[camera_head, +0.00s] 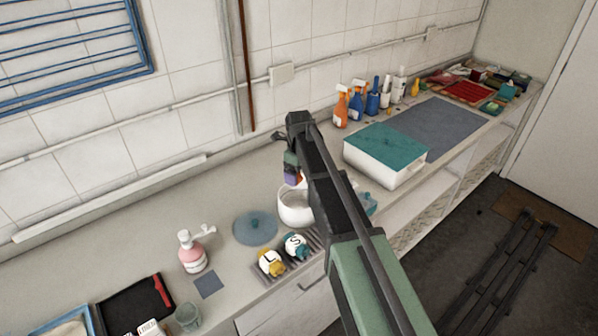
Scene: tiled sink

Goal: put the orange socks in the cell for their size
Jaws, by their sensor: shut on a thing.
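My gripper (291,170) hangs at the end of my arm, above the white bowl (295,209). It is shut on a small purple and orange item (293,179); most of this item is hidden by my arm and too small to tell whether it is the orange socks. A yellow bundle marked L (269,263) and a teal bundle marked S (296,246) sit side by side on a dark slatted rack at the counter's front edge. No clear cells with size marks can be made out.
A blue round lid (255,228) lies left of the bowl. A pink pump bottle (193,253), a glass (188,317) and a black tray (135,308) stand further left. A white box with a teal top (385,160) and several spray bottles are at the right.

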